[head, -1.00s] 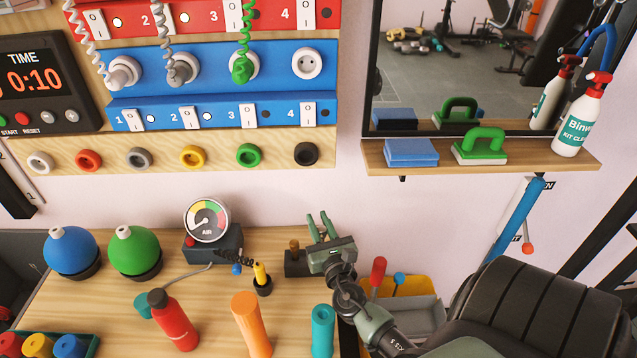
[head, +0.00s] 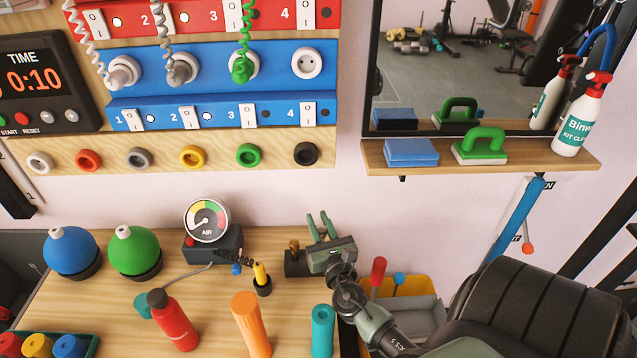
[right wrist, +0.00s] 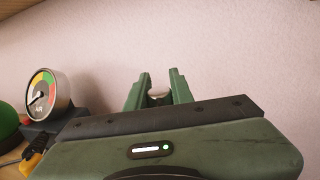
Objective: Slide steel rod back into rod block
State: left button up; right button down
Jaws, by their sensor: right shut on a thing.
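My right gripper (head: 318,224) is at the back of the wooden bench, close to the wall, with its green fingers pointing away from me. In the right wrist view, the fingers (right wrist: 159,92) are shut on the steel rod (right wrist: 159,95), whose rounded silver end shows between them. The dark rod block (head: 296,266) stands just left of the gripper and is partly covered by it; a brass knob (head: 294,245) sits on top. The rod's lower part is hidden, so I cannot tell whether it is in the block. My left gripper is not in view.
The air gauge (head: 207,220) stands left of the block, and a yellow-handled tool in a black holder (head: 262,285) stands in front of it. A red bottle (head: 173,322), an orange cylinder (head: 250,325) and a teal cylinder (head: 322,330) stand nearer. A shelf (head: 480,163) hangs above right.

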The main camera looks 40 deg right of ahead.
aim_at(323, 237)
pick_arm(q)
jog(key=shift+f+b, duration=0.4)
pick_arm(e)
jog(key=shift+f, duration=0.4)
